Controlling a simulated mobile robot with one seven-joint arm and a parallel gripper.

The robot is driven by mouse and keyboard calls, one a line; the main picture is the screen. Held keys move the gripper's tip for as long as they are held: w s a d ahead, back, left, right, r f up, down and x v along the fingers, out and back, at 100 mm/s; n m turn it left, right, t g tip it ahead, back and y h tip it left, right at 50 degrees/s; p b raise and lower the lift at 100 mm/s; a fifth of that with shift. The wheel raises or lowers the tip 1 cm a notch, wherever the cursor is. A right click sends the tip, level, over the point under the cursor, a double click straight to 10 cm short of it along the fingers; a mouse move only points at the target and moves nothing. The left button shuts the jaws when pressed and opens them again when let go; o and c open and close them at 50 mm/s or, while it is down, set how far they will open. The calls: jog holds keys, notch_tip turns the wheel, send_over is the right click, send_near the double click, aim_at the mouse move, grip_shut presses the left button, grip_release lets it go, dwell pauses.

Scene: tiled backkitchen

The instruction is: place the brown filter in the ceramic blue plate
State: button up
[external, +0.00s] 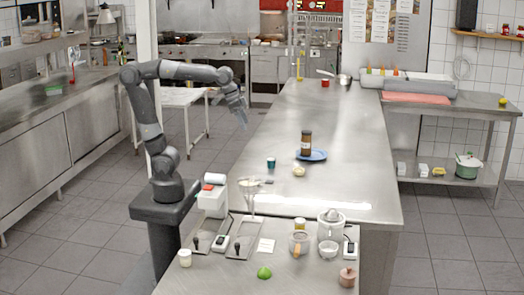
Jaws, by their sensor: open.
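The blue plate (319,155) lies on the long steel counter, right of my gripper. A brown jar-like thing (306,141) with a dark lid stands upright at the plate's left part; I cannot tell whether it rests in the plate or just in front of it. A small tan thing (299,171) lies on the counter in front of the plate. It may be the brown filter, but it is too small to tell. My gripper (243,121) is open and empty, raised near the counter's left edge, apart from all of these.
A small dark blue cup (271,163) stands left of the tan thing. The near counter (225,278) holds a funnel stand (250,195), scales, jars, a juicer (330,222) and a green item (264,272). The long counter's middle, beyond the plate, is clear.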

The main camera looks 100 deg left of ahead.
jog(key=s+d+f, duration=0.2)
jog(key=s+f, duration=0.2)
jog(key=s, duration=0.1)
jog(key=s+d+f+m+t, duration=0.1)
jog(key=s+d+f, duration=0.2)
jog(key=s, duration=0.3)
jog(key=shift+d+f+m+h, duration=0.15)
jog(key=shift+f+m+h, duration=0.15)
jog(key=shift+f, duration=0.15)
jog(key=shift+s, duration=0.1)
